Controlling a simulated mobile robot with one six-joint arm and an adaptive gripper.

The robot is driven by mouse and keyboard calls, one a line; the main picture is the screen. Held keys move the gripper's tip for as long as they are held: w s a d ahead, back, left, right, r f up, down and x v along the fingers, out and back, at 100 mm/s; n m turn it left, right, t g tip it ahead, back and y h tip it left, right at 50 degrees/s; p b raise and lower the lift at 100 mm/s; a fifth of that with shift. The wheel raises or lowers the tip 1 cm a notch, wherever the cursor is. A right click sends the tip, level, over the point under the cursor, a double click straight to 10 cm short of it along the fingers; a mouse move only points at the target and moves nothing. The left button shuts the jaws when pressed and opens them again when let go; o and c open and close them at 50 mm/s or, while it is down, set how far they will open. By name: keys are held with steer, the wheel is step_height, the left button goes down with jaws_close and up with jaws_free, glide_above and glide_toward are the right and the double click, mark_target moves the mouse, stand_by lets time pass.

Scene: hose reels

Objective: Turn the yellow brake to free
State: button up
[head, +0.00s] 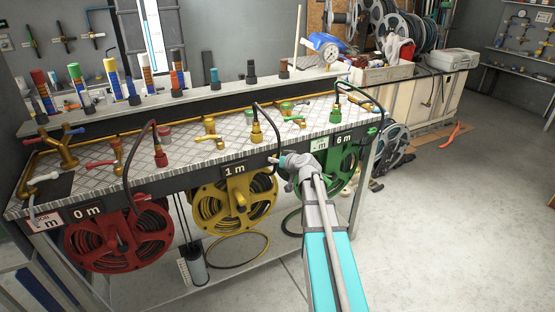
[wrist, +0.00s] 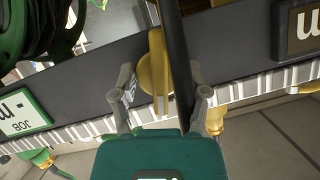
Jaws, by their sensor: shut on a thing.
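The yellow brake (wrist: 157,72), a long upright lever, stands against the dark front rail in the wrist view. My gripper (wrist: 162,94) has one finger on each side of it and is shut on it. A black hose (wrist: 180,70) passes close by the brake, also between the fingers in the picture. In the head view my gripper (head: 280,161) is at the bench front, right of the yellow reel (head: 235,200) and its "1 m" plate (head: 235,170). There I cannot make out the brake. Part of a label beside the brake is covered by a finger.
The red reel (head: 118,238) hangs at left and the green reel (head: 333,175) at right, close to my arm. Hoses arch over the bench top (head: 190,150), which carries several valves. The floor (head: 450,220) at right is clear.

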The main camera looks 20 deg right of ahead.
steer(key=shift+n+h, duration=0.7)
steer(key=shift+n, duration=0.3)
steer(key=o, duration=1.1)
steer(key=shift+o, duration=0.2)
